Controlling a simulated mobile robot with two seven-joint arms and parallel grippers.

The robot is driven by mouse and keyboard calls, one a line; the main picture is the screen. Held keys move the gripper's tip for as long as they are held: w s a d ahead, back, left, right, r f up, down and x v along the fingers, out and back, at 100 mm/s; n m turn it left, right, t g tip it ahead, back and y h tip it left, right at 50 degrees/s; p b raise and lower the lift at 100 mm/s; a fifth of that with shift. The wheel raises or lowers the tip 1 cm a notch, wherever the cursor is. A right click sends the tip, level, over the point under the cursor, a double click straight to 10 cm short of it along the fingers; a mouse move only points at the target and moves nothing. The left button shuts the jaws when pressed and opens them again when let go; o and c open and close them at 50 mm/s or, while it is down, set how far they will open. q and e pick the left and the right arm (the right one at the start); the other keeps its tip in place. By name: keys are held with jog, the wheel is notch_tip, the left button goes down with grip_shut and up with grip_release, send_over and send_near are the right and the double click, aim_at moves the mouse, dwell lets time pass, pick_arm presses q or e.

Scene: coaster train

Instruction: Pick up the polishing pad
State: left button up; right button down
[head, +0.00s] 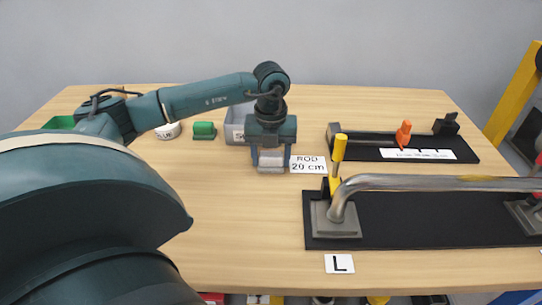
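A small pale grey block, which looks like the polishing pad (271,167), lies on the wooden table in the middle of the head view. My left gripper (271,157) points straight down over it, with one finger at each side of the block. Whether the fingers press on it or stand slightly apart cannot be told. The gripper hides the block's upper part. The block appears to be at table height. My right gripper is not in view.
A "ROD 20 cm" card (308,164) lies right beside the gripper. A grey bin (235,132) stands close behind, with a green block (204,130) left of it. A black board (420,220) carries a bent metal tube (430,183).

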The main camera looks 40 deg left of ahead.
aim_at(271, 154)
pick_arm(q)
jog(key=c, duration=0.5)
notch_tip(271, 154, up, 10)
jog(key=shift+r, duration=0.1)
dwell(0.4)
